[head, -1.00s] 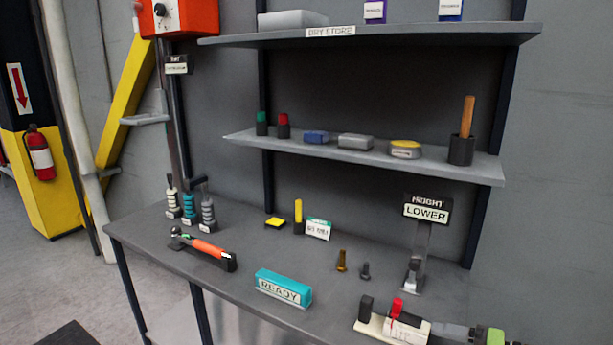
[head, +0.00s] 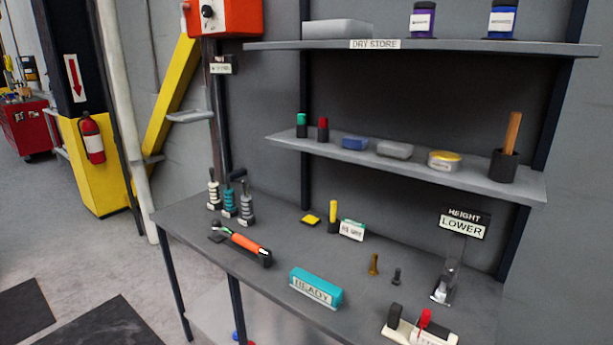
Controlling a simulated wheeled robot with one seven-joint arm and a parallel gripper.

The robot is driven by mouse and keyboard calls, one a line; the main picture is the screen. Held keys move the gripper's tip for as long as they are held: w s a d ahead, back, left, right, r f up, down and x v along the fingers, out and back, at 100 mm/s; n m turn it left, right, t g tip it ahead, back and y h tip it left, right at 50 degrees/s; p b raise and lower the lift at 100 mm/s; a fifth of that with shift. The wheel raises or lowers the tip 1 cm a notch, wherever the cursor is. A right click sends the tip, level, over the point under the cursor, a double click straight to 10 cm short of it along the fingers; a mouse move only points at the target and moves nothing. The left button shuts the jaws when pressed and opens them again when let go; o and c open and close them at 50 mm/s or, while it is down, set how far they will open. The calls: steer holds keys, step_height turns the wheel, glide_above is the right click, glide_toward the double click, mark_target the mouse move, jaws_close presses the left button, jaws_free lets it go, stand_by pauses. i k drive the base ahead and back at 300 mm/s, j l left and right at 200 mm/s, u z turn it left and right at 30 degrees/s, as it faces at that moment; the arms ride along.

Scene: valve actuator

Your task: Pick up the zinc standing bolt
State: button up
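Two small bolts stand upright on the grey workbench (head: 200,222), right of the teal READY block (head: 315,288). The right one is a dark grey bolt (head: 396,277), the one of zinc-like colour. The left one is a brass-coloured bolt (head: 374,264), close beside it with a small gap. Both are fully visible. My gripper is not in view, and nothing touches either bolt.
Right of the bolts stands a lever stand with a HEIGHT LOWER sign (head: 464,224). A white fixture with dark and red knobs (head: 420,330) lies in front. A shelf (head: 400,168) overhangs the bench's back.

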mark_target(441, 292)
steer(key=k+l+u, duration=0.2)
steer(key=l+u, duration=0.45)
steer(key=l, duration=0.15)
steer(key=l+u, duration=0.45)
steer(key=k+l+u, duration=0.2)
steer(key=l+u, duration=0.3)
steer(key=l, duration=0.15)
steer(key=l+u, duration=0.4)
steer(key=l, duration=0.2)
